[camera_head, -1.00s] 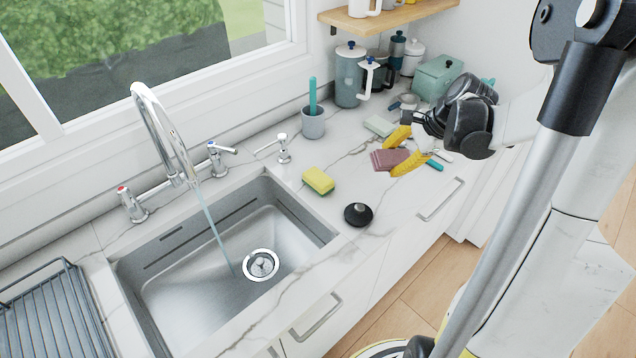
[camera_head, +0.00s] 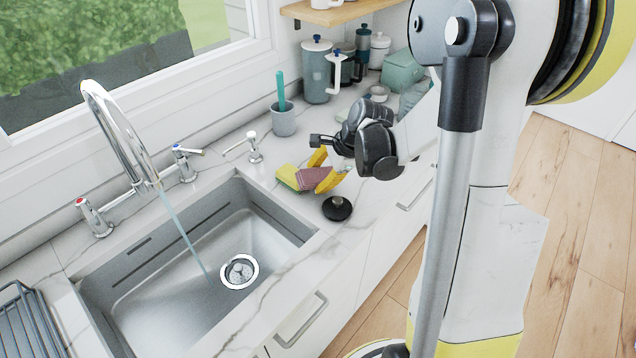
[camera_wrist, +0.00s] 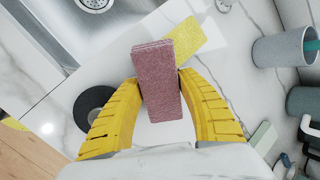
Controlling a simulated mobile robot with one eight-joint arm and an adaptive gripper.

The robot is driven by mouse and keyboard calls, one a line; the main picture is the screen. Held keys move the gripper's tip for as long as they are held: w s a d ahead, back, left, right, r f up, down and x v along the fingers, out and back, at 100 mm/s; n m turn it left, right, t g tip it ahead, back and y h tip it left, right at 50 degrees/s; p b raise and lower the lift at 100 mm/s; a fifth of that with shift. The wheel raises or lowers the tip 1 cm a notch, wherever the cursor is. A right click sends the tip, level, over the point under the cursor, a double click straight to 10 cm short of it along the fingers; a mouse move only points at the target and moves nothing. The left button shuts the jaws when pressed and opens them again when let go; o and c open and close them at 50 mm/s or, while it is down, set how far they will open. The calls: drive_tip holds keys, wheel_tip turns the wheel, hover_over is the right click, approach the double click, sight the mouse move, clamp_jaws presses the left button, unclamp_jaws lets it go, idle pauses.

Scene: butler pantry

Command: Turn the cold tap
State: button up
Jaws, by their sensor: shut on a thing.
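The chrome faucet (camera_head: 120,135) stands behind the sink, and a stream of water runs from its spout. The cold tap (camera_head: 183,162), with a blue mark, is right of the spout. The tap with a red cap (camera_head: 93,215) is on the left. My gripper (camera_head: 320,171) is right of the sink, away from both taps. Its yellow fingers are shut on a maroon block (camera_wrist: 160,88), which also shows in the head view (camera_head: 312,177). The block is close to the yellow-green sponge (camera_head: 287,178) and partly covers it in the wrist view (camera_wrist: 185,42).
A separate chrome lever (camera_head: 253,150) stands behind the sponge. A grey cup (camera_head: 283,122) with a teal handle is behind it. A black round stopper (camera_head: 337,208) lies near the counter's front. The sink (camera_head: 210,245) is empty; a dark rack (camera_head: 28,325) is at left.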

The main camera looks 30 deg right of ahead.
drive_tip(key=shift+f, duration=0.5)
drive_tip(key=shift+f, duration=0.2)
drive_tip(key=o, duration=0.7)
drive_tip(key=shift+r, duration=0.1)
